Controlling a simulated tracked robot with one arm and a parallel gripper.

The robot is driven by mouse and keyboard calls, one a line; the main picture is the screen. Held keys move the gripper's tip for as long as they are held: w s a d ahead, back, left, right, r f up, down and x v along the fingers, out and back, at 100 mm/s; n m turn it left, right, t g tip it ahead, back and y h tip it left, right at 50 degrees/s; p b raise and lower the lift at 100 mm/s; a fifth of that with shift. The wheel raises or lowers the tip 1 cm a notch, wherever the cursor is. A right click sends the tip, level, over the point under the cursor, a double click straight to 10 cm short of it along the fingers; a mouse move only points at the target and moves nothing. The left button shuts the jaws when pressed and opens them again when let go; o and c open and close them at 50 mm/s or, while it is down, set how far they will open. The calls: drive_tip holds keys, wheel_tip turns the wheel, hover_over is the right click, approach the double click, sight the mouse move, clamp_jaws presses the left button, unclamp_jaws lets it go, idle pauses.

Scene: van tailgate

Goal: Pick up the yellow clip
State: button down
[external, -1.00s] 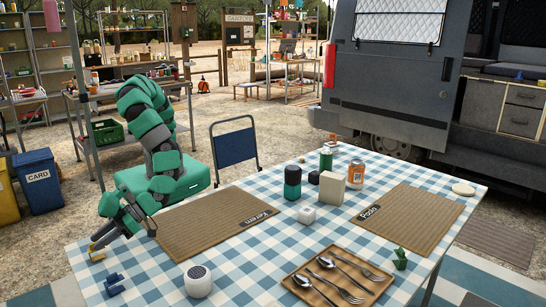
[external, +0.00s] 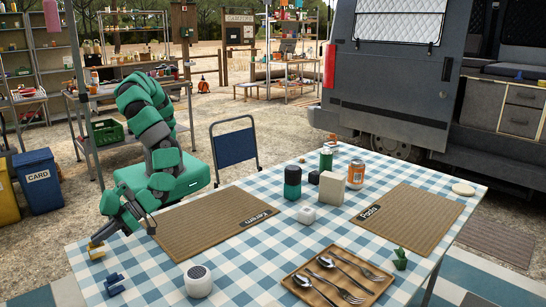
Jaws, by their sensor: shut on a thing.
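The yellow clip (external: 97,254) is at the near left corner of the checked table. My gripper (external: 95,244) reaches down to it from above and is shut on it. The clip's upper part is partly hidden by the fingers. Whether the clip touches the cloth is hard to tell at this size. A blue clip (external: 114,284) of similar shape lies on the cloth just in front of it.
A white round speaker-like object (external: 198,282) stands right of the blue clip. The Karen placemat (external: 200,222) lies right of my gripper. A wooden tray (external: 296,285) with cutlery, the Paolo mat (external: 410,218), and several cans and blocks stand farther right.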

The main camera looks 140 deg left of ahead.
drive_tip(key=shift+r+p, duration=1.55)
drive_tip(key=shift+p, duration=0.1)
drive_tip(key=s+a+r+b, duration=0.1)
drive_tip(key=s+a+b, duration=0.9)
drive_tip(key=b, duration=0.5)
drive_tip(key=shift+s+a, duration=0.25)
drive_tip(key=shift+s, duration=0.75)
